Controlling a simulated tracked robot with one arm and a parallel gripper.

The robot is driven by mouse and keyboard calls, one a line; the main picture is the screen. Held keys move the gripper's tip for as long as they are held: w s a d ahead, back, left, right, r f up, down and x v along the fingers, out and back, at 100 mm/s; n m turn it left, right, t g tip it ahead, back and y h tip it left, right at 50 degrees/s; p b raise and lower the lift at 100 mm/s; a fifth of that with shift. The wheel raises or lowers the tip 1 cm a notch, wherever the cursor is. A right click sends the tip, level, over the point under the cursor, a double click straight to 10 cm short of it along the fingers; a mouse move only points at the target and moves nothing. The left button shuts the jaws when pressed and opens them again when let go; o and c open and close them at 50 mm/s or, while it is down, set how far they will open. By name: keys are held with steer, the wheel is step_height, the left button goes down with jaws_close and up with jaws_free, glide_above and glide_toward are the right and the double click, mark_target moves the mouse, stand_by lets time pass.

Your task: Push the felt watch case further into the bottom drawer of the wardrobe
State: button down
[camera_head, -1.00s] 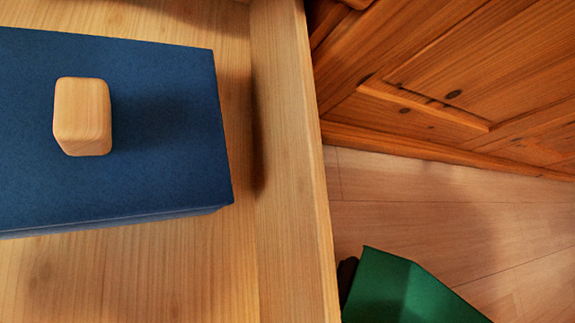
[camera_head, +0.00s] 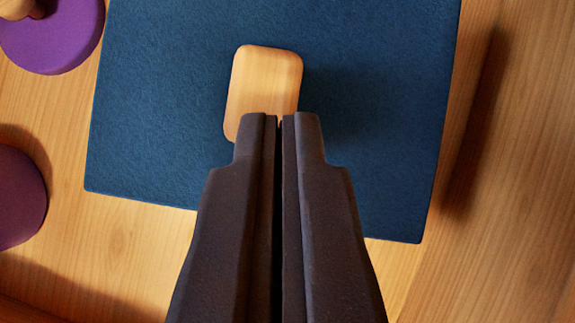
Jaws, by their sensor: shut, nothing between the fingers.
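The felt watch case (camera_head: 390,130) is a dark blue box with a pale wooden knob (camera_head: 263,80) on its lid. It lies on the light wooden floor of the drawer (camera_head: 110,240). My gripper (camera_head: 280,118) is shut and empty. Its dark fingertips overlap the near edge of the knob in the picture; whether they touch it, I cannot tell. The fingers hide part of the case's near edge. The far edge of the case is outside the picture.
A purple round object (camera_head: 60,45) with a wooden knob lies in the drawer at upper left. A darker purple round object (camera_head: 15,198) is at the left edge. Bare drawer floor shows at right, with a drawer side (camera_head: 548,180) along the right edge.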

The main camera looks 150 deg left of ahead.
steer(key=shift+w+d, duration=0.45)
steer(key=shift+w, duration=0.2)
steer(key=shift+s+f+b, duration=0.15)
steer(key=shift+f+b, duration=0.6)
steer(key=shift+s+a, duration=0.1)
steer(key=shift+a, duration=0.1)
steer(key=s, duration=0.1)
steer(key=s+a, duration=0.2)
steer(key=s, duration=0.1)
steer(key=shift+a+f+p, duration=0.2)
steer(key=shift+f+p, duration=0.05)
steer(key=shift+p, duration=0.15)
steer(key=shift+r, duration=0.1)
steer(key=s+a+r+p, duration=0.1)
steer(key=s+a+p, duration=0.2)
steer(key=s+a, duration=0.4)
steer(key=shift+s+a+r, duration=0.25)
steer(key=shift+s, duration=0.7)
